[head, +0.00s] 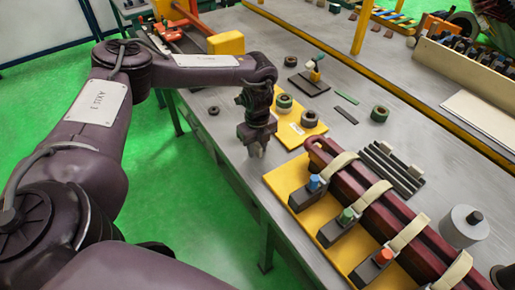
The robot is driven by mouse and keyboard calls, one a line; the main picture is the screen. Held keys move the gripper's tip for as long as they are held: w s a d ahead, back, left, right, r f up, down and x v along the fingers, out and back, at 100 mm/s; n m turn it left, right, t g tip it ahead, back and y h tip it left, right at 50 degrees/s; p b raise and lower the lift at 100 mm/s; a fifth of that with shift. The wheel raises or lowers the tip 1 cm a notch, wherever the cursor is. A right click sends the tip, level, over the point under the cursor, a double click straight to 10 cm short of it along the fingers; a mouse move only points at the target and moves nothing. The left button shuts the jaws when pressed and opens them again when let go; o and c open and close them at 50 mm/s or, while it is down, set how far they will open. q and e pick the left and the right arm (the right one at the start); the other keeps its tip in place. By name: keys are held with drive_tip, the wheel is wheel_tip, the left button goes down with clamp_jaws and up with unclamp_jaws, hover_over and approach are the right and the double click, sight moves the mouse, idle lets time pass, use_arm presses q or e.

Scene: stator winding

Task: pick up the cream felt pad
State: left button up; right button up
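My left gripper (257,150) points down over the near left edge of the grey workbench (345,125), just left of a yellow plate (293,133). Its fingertips are small and dark here, and I cannot tell whether they are apart. No object shows clearly between them. I cannot single out the cream felt pad with certainty. Small cream blocks (387,147) lie by the dark bars, and a large flat cream sheet (480,119) lies at the right. My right gripper is not in view.
Dark red bars (375,200) with cream straps (368,199) lie beside a yellow base (288,180) carrying clamps with blue, green and red knobs. Dark rings (284,103) sit on the yellow plate. A grey cylinder (461,228) stands at right. Bare bench lies left of the yellow base.

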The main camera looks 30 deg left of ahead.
sight(258, 144)
use_arm(q)
drive_tip(key=c, duration=0.5)
clamp_jaws()
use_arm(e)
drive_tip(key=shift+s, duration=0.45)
use_arm(q)
drive_tip(key=shift+r, duration=0.15)
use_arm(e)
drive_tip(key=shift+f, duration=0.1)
